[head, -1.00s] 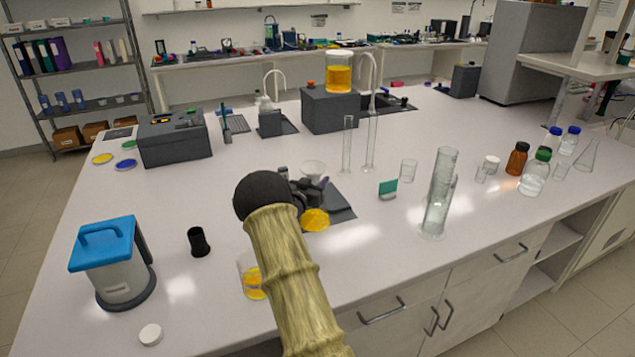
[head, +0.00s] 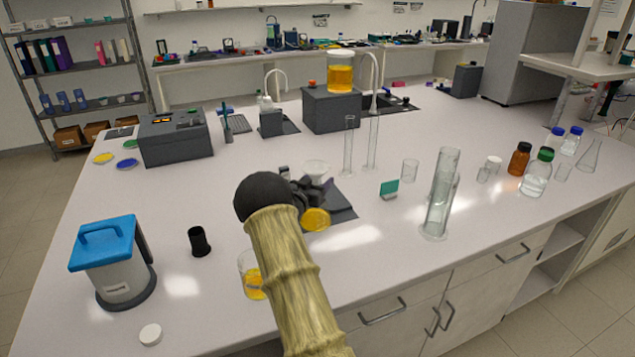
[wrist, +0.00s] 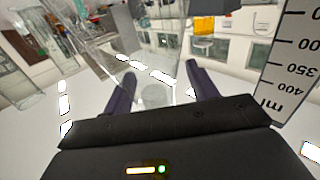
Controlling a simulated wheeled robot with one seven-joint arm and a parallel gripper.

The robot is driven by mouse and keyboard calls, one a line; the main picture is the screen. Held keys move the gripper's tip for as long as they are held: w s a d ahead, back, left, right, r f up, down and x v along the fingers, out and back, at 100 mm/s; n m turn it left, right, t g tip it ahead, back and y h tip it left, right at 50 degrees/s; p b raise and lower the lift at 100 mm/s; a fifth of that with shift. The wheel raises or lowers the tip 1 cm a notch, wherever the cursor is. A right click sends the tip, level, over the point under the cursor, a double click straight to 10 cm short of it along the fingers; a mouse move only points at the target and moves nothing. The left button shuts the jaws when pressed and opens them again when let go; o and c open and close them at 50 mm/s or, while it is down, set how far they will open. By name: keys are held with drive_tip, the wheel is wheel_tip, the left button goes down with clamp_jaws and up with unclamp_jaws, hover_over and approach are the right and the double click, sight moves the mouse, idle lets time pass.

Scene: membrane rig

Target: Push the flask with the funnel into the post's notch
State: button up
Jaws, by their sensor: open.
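A pale funnel (head: 316,168) shows just beyond my gripper in the head view, above a dark pad (head: 342,200). The flask under it is mostly hidden by my gripper and arm there. In the wrist view, clear glass (wrist: 152,96) stands between my two dark fingers, and I take it to be the flask. My gripper (wrist: 160,85) is open, with a finger on either side of this glass; I cannot tell whether either touches it. It also shows in the head view (head: 308,188). A small dark upright piece (head: 284,172) behind my gripper may be the post; its notch cannot be made out.
A beaker with yellow liquid (head: 253,278) stands left of my forearm. Thin cylinders (head: 373,140) stand behind. A black cup (head: 199,242) is at left. The front right bench is clear.

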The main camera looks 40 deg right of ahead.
drive_tip(key=b+v, duration=0.2)
drive_tip(key=v, duration=1)
drive_tip(key=shift+b, duration=0.4)
drive_tip(key=shift+f, duration=0.1)
